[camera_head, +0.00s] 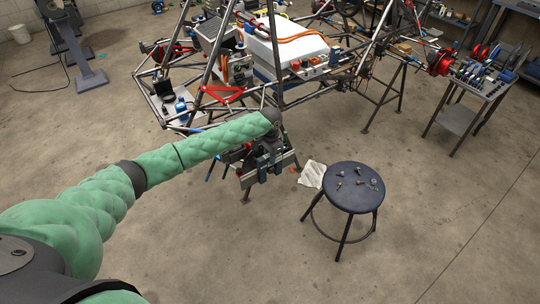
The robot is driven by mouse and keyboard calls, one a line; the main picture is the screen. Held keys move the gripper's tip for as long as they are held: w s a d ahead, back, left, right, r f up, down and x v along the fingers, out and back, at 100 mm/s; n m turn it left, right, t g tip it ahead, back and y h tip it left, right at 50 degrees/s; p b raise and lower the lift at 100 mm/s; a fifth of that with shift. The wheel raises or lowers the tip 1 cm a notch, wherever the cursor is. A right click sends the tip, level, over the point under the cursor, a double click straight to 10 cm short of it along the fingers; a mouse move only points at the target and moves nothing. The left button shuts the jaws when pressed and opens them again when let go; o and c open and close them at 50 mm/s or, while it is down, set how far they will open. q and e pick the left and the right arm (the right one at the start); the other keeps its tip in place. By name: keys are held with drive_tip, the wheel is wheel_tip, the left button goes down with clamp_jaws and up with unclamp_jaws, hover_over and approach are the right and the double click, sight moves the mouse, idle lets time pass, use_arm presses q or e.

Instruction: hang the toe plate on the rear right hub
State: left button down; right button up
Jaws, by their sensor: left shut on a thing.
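My left arm reaches in from the left, and its gripper (266,160) is shut at the near end of the tube chassis (282,68). It is on a grey, plate-like thing (286,162), which looks like the toe plate; the gripper hides part of it. Whether it touches the chassis or a stand behind it, I cannot tell. A red hub (440,63) shows at the chassis's right end, and red parts (166,50) show at the far left corner. Which hub is the rear right one is not clear. My right gripper is not in view.
A dark round stool (354,178) with several small parts stands right of the gripper, with a white sheet (312,174) beside it. A tool cart (478,88) stands at the right. A grey stand (78,55) is at the left. The front floor is clear.

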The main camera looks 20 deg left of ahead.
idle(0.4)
use_arm(q)
drive_tip(key=c, duration=1.1)
unclamp_jaws()
drive_tip(key=shift+f, duration=0.15)
drive_tip(key=shift+r+b, duration=0.35)
drive_tip(key=shift+r, duration=0.1)
wheel_tip(320, 180, up, 6)
drive_tip(key=shift+f+b, duration=0.1)
drive_tip(key=shift+b, duration=1.05)
drive_tip(key=shift+r, duration=0.65)
